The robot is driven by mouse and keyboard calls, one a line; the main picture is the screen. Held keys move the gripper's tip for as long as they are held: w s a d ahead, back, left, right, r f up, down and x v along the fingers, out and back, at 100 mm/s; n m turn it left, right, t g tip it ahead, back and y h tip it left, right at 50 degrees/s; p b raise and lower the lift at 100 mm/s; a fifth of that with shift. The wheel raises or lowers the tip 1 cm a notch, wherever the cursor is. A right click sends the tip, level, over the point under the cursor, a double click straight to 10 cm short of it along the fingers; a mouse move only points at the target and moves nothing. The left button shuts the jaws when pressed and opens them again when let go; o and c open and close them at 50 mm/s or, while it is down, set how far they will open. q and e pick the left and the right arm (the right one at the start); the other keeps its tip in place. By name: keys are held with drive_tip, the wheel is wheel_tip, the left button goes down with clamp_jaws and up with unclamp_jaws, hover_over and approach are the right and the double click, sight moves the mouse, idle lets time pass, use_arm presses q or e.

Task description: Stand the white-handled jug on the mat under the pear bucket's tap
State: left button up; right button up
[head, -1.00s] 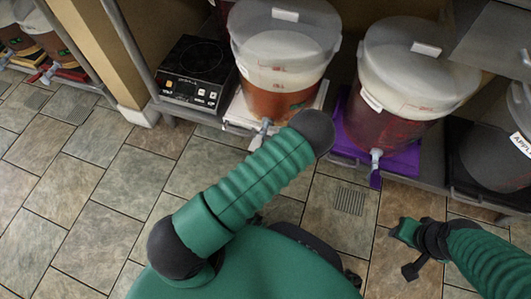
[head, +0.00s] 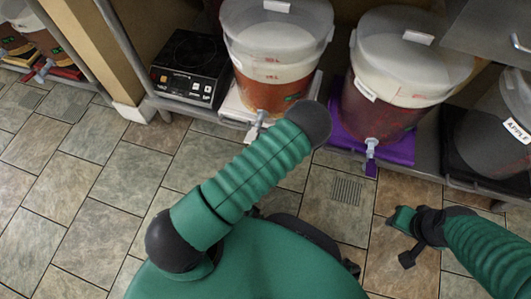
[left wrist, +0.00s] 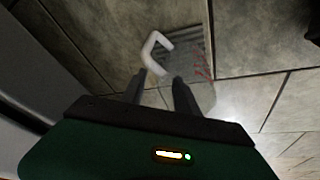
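The jug (left wrist: 202,68) is clear with red marks and a white handle (left wrist: 147,50); it shows only in the left wrist view. My left gripper (left wrist: 160,78) has its fingers on either side of the handle's lower end and appears to hold the jug above the floor. In the head view my left gripper and the jug are hidden behind my arm. An orange-filled bucket (head: 270,95) stands on a white mat (head: 235,108), a dark red one (head: 380,105) on a purple mat (head: 400,150). Neither label is readable, so I cannot tell which is pear. My right gripper (head: 405,238) appears empty.
A bucket labelled APPLE (head: 500,125) stands on a black mat at the right. A black hot plate (head: 190,70) is left of the orange bucket. Grey taps (head: 370,150) stick out over the shelf edge. The tiled floor with a drain grate (head: 346,190) is clear.

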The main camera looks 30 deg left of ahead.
use_arm(q)
drive_tip(key=s+d+r+m+h+p, duration=0.1)
drive_tip(key=s+d+r+m+p, duration=0.2)
drive_tip(key=r, duration=0.9)
drive_tip(key=s+d+r+m+h+p, duration=0.1)
drive_tip(key=d+r+m+p, duration=0.2)
drive_tip(key=r, duration=0.9)
drive_tip(key=s+r+m, duration=0.4)
drive_tip(key=r, duration=0.3)
drive_tip(key=s+r+m+h+p, duration=0.1)
drive_tip(key=s+r+m, duration=0.3)
drive_tip(key=s+r, duration=0.1)
drive_tip(key=shift+d+r+h, duration=0.3)
drive_tip(key=shift+d+r, duration=0.15)
drive_tip(key=shift+r, duration=0.4)
